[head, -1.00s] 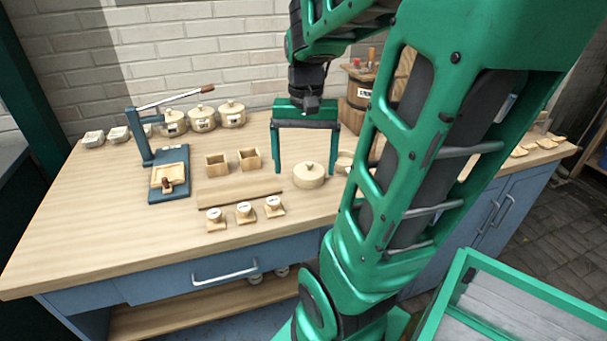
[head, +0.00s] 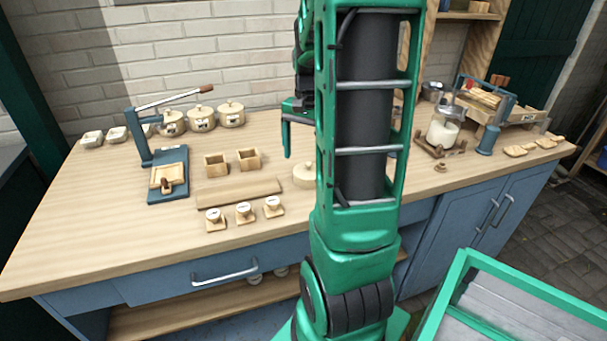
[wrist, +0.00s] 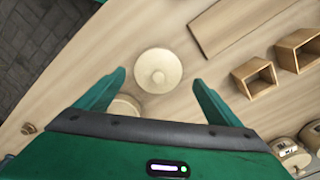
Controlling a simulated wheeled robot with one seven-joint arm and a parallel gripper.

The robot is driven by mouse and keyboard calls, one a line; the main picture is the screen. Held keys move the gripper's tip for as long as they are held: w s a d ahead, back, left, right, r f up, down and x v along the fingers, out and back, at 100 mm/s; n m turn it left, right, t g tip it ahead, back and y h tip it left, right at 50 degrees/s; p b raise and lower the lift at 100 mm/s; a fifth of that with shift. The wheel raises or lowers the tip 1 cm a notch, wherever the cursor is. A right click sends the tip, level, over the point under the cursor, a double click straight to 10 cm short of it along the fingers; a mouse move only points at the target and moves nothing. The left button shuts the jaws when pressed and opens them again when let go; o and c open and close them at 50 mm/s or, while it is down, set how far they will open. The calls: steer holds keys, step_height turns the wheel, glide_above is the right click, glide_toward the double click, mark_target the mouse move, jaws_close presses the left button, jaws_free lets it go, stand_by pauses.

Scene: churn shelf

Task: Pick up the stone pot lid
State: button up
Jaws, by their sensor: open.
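The pale, round, thick stone pot lid with a small central knob lies on the wooden worktop. In the head view the lid (head: 303,176) is partly hidden by my arm. In the wrist view the lid (wrist: 158,70) shows whole, just beyond and between the fingertips. My gripper (wrist: 159,82) is open and empty.
Two small open wooden boxes (head: 216,165) and a flat board (head: 238,193) are left of the lid. Three small knobbed pieces (head: 244,212) stand in front. A glass jar (head: 443,127) stands right.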

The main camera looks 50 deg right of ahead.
mark_target(307, 164)
steer(key=f, duration=0.5)
steer(key=shift+a, duration=0.2)
steer(key=shift+c, duration=0.4)
steer(key=shift+r, duration=0.1)
steer(key=c, duration=1)
